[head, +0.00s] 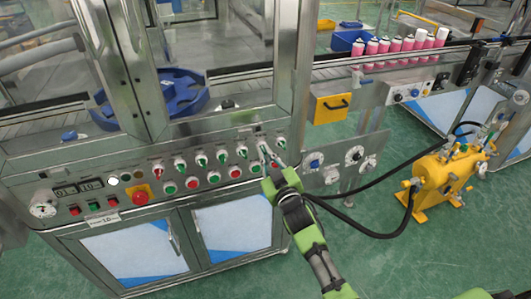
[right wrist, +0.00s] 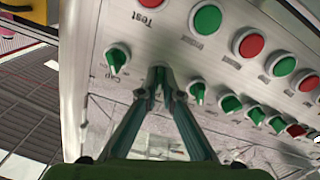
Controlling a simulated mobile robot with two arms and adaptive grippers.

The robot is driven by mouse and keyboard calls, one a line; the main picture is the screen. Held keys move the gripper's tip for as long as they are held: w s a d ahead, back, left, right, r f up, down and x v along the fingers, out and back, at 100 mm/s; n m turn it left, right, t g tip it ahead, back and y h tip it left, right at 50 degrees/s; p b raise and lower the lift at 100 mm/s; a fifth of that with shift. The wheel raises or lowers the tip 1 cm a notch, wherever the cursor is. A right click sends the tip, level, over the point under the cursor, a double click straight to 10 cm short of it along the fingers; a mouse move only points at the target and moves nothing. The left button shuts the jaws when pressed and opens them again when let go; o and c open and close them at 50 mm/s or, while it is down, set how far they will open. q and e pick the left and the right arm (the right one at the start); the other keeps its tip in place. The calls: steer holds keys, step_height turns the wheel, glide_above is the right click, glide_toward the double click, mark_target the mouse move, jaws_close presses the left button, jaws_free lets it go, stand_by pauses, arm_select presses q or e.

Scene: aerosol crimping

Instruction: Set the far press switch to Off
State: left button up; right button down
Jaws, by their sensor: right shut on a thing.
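A row of selector switches with green knobs runs along the upper part of the press's grey control panel (head: 100,190). My right gripper (head: 266,150) reaches the right end of this row. Its narrow fingers (right wrist: 158,82) are shut on the second green switch (right wrist: 158,73) from that end; the fingers hide most of its knob, so I cannot read its setting. A free green switch (right wrist: 117,58) is beside it on the left in the right wrist view, and another (right wrist: 197,93) on the right. My left gripper is not in view.
Red and green push buttons (head: 214,177) line the panel below the switches. A red emergency button (head: 140,196) is at the left. A yellow pump unit (head: 445,180) with black hoses stands on the floor at the right. Pink cans (head: 395,47) stand on the conveyor behind.

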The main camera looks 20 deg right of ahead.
steer(key=shift+n, duration=1.1)
steer(key=c, duration=2.2)
jaws_free()
steer(key=s, duration=1.2)
steer(key=shift+d, duration=0.2)
